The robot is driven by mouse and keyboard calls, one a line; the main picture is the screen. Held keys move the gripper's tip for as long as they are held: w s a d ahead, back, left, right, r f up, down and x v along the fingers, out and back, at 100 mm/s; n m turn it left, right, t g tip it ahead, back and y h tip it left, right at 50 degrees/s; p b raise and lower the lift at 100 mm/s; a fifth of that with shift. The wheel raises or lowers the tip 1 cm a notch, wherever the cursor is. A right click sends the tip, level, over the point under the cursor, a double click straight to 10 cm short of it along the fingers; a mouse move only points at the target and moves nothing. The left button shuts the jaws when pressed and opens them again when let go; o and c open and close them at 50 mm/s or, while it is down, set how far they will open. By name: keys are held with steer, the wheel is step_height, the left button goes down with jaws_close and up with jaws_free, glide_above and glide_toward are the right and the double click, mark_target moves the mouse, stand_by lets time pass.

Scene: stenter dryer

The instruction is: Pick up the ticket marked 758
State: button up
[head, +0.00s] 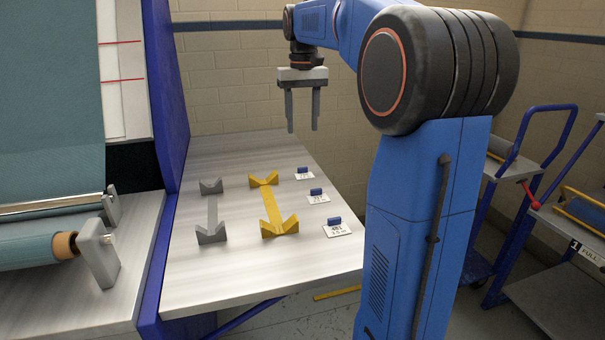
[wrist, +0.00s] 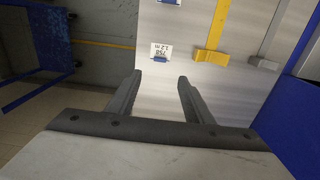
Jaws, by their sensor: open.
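The ticket marked 758 (wrist: 161,50) lies flat on the table in the wrist view, its print upside down, with a small blue piece on its near edge. By layout it matches the farthest ticket (head: 304,176) in the head view, where its print is too small to read. My gripper (head: 303,128) is open and empty, pointing down above the far part of the table. In the wrist view the ticket shows just beyond the gap between my fingertips (wrist: 159,78), apart from them.
A middle ticket (head: 317,198) and a nearer ticket (head: 337,231) lie in the same row. A yellow cradle (head: 267,207) and a grey cradle (head: 212,212) stand left of them. A blue panel (head: 166,90) edges the table. Blue carts (head: 510,165) stand right.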

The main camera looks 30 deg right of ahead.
glide_above(303, 168)
steer(key=f, duration=0.7)
steer(key=shift+w, duration=0.2)
steer(key=shift+s+f, duration=0.15)
steer(key=shift+f, duration=1.35)
steer(key=shift+s+f, duration=0.1)
steer(key=shift+f, duration=1.4)
steer(key=shift+c, duration=0.4)
steer(key=c, duration=1)
